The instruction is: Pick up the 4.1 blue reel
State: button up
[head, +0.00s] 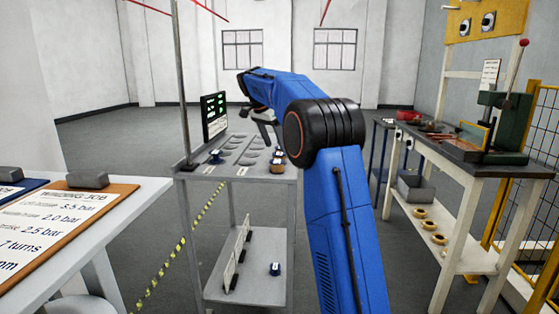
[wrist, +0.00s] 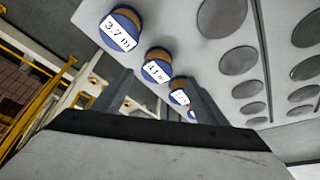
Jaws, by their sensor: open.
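The 4.1 blue reel (wrist: 155,70) shows in the wrist view with a white label and a brown top edge. It is second in a row of blue reels on the grey rack top, between a 3.7 m reel (wrist: 121,31) and a reel (wrist: 180,97) whose label is partly hidden. My gripper (wrist: 159,80) is open and empty. In the picture its two fingers stand to either side below the 4.1 reel, apart from it as far as I can tell. In the head view my gripper (head: 265,121) hangs above the rack, near stacked-looking reels (head: 278,160) too small to read.
The grey rack top (head: 205,171) has rows of round recesses, many empty. A black screen (head: 214,116) stands at its left edge. One blue reel (head: 215,156) sits at the left, another (head: 275,269) on the lower shelf. A workbench (head: 455,153) stands at right.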

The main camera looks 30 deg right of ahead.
aim_at(279, 154)
jog(key=shift+s+x, duration=0.15)
jog(key=shift+x, duration=1.3)
jog(key=shift+s+x, duration=0.15)
jog(key=shift+x, duration=1.3)
jog(key=c, duration=1.2)
